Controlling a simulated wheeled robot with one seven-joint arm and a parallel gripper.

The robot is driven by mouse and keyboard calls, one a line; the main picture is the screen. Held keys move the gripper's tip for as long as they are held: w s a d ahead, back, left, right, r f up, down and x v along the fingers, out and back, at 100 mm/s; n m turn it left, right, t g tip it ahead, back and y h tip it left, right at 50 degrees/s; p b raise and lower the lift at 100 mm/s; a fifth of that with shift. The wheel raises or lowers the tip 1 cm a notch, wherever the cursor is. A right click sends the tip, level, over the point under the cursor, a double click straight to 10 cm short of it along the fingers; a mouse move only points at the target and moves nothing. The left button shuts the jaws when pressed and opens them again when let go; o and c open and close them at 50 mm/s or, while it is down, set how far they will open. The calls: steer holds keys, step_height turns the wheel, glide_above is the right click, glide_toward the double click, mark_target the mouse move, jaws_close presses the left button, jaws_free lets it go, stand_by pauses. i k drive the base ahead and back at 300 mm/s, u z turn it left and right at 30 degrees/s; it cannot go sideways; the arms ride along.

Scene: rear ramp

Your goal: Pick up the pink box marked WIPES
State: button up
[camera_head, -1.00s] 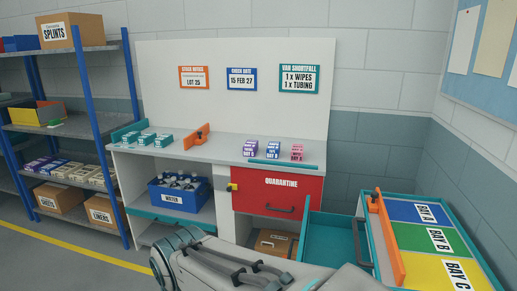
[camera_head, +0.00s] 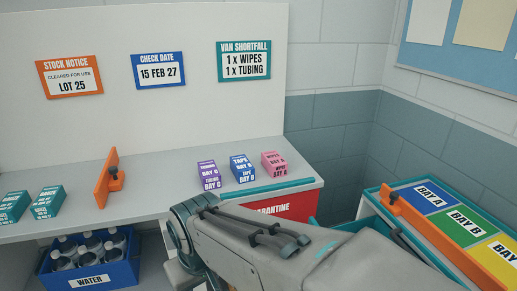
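The pink box (camera_head: 273,164) stands on the right end of the grey counter, with "BAY A" on its front and small text on top that looks like WIPES. It is the rightmost of three small boxes, beside the blue TAPE box (camera_head: 242,168) and left of the counter's right edge. My arm crosses the lower middle of the view, in front of and below the counter. My gripper's fingers cannot be made out, so its opening is hidden. Nothing touches the pink box.
A purple box (camera_head: 208,175) stands left of the blue one. A teal strip (camera_head: 268,188) runs along the counter's front edge before the boxes. An orange divider (camera_head: 106,178) and teal boxes (camera_head: 46,201) are left. The red quarantine drawer (camera_head: 285,206) is below; a coloured bay tray (camera_head: 430,196) stands right.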

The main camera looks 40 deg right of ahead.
mark_target(274, 164)
steer(key=z, duration=0.8)
steer(key=i, duration=0.8)
steer(key=z, duration=1.25)
steer(key=i, duration=0.3)
steer(key=z, duration=0.3)
